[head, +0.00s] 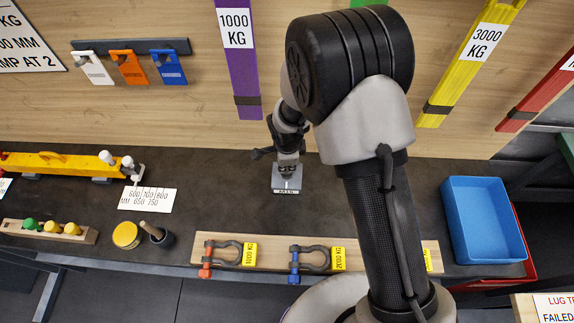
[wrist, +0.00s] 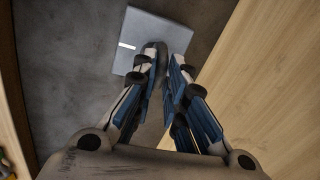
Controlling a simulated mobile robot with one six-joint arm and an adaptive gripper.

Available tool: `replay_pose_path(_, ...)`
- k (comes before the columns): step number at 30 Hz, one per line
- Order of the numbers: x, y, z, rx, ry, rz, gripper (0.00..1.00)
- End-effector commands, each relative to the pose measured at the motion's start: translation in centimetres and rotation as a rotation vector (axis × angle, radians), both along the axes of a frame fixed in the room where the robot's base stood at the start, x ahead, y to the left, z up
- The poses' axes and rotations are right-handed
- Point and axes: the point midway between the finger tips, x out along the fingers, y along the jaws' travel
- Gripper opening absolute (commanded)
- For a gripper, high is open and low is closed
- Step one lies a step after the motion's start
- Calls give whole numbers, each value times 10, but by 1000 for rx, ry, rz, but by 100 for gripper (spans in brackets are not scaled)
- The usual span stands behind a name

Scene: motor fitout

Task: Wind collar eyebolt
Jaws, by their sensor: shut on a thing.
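My gripper (head: 287,160) is over a small grey block (head: 287,185) on the dark bench in the head view. In the wrist view my gripper (wrist: 168,62) has its fingertips close together at the edge of the grey block (wrist: 150,30), which has a white mark on its top. A dark curved piece, seemingly the eyebolt (wrist: 161,56), shows between the fingertips. The fingers hide most of it. I cannot tell how far its collar is from the block.
A wooden board with shackles (head: 222,250) lies along the bench's front edge. A blue bin (head: 485,222) stands at right. A yellow beam (head: 60,162), a yellow pot (head: 126,235) and a dark cup (head: 160,236) are at left. A wooden wall rises close behind the block.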

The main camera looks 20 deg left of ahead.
Motion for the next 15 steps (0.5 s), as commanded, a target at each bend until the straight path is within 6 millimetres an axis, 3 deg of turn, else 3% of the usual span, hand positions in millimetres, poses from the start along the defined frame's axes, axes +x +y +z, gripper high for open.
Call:
replay_pose_path(1, 3, 3, -7, 8, -11, -40, 0)
replay_pose_path(15, 3, 5, -6, 8, -8, -466, 0)
